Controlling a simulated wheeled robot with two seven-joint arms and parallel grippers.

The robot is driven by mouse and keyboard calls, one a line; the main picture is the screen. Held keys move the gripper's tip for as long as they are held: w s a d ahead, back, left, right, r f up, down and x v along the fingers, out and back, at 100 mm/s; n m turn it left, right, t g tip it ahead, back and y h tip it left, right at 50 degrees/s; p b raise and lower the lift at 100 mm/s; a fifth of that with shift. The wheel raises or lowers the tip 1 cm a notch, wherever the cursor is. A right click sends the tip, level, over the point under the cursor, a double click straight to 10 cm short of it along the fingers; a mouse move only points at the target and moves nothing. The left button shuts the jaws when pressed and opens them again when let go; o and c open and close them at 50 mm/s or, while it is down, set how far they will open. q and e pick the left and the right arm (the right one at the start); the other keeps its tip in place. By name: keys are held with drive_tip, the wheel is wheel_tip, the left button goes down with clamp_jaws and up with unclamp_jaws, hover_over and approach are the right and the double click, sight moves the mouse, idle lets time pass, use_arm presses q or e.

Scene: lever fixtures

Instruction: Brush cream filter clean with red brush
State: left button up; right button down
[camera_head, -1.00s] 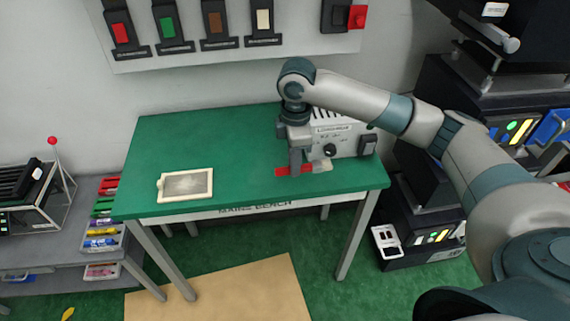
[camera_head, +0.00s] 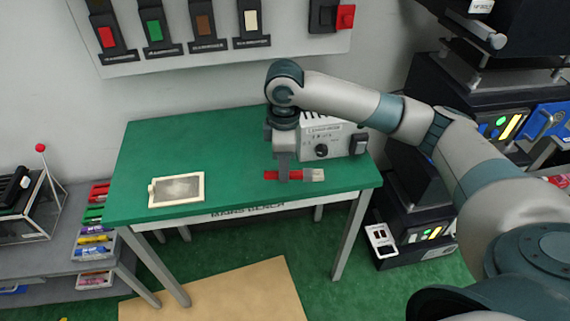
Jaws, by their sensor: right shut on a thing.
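The cream filter (camera_head: 177,189) lies flat at the left front of the green bench; its framed panel shows greyish dirt. The red brush (camera_head: 311,175) lies across at the bench's right front, red handle to the left and pale bristles to the right. My right gripper (camera_head: 284,178) points down and is shut on the red handle. The fingers hide part of the handle. I cannot tell whether the brush touches the bench top. My left gripper is not in view.
A grey-white box with a dark knob (camera_head: 321,146) stands right behind the brush. The green bench top (camera_head: 215,150) is clear between filter and brush. Switches line the wall panel (camera_head: 220,60). A grey shelf with markers (camera_head: 60,262) stands at left.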

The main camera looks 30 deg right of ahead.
drive_tip(key=s+a+r+m+b, duration=0.1)
drive_tip(key=s+a+m, duration=0.3)
drive_tip(key=s+m, duration=0.5)
drive_tip(key=shift+a+m+b, duration=0.3)
drive_tip(key=shift+m+b, duration=0.6)
drive_tip(key=shift+m, duration=0.9)
drive_tip(key=shift+s, duration=0.1)
